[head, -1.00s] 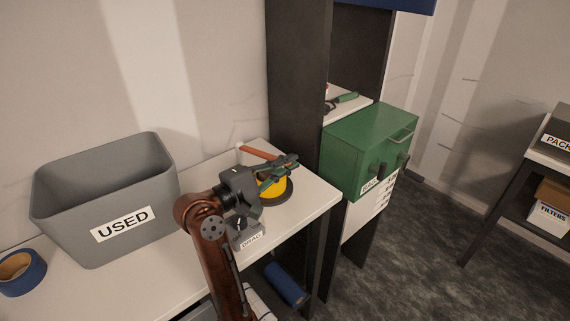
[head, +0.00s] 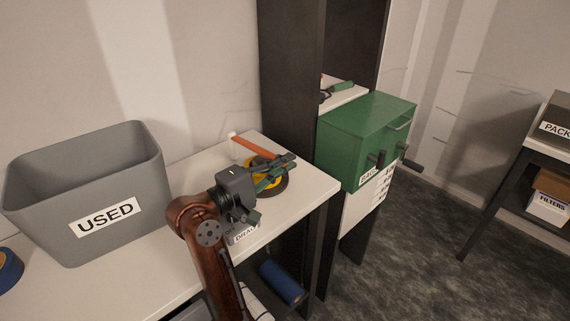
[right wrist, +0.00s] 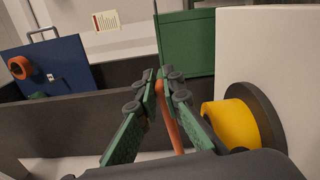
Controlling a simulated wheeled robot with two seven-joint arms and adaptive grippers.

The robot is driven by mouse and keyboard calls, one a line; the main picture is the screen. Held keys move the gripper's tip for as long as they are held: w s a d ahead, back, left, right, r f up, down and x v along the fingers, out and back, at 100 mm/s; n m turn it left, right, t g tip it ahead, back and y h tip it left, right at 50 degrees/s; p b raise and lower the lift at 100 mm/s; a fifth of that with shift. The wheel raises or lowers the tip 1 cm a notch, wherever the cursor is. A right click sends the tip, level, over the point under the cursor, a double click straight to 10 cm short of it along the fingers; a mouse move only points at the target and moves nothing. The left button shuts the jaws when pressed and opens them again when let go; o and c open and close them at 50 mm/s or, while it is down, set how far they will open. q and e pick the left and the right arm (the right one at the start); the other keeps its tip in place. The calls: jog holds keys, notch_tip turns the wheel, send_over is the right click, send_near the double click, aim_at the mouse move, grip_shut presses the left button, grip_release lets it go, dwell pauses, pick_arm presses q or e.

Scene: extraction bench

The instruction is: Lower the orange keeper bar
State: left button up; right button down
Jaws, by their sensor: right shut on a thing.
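The orange keeper bar (head: 254,146) runs from a small white post (head: 234,146) at the back of the bench to my right gripper (head: 288,162). It slopes down toward the gripper, above a yellow round piece (head: 256,184) on a dark disc. My right gripper is shut on the bar's free end. In the right wrist view, the bar (right wrist: 169,118) passes between the green fingers (right wrist: 163,78), and the yellow piece (right wrist: 229,122) is to the right, apart from them. The fingers partly hide the yellow piece in the head view. My left gripper is not in view.
A grey bin (head: 52,226) marked USED stands on the bench at left. A small labelled block (head: 243,236) is by the bench's front edge, partly behind my right arm. A dark upright (head: 291,120) and a green box (head: 364,140) with handles stand right of the bench.

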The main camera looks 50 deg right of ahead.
jog(key=shift+f, duration=0.1)
dwell(0.3)
jog(key=c, duration=2)
grip_release()
jog(key=shift+c, duration=0.2)
jog(key=a, duration=1.2)
jog(key=shift+w, duration=0.4)
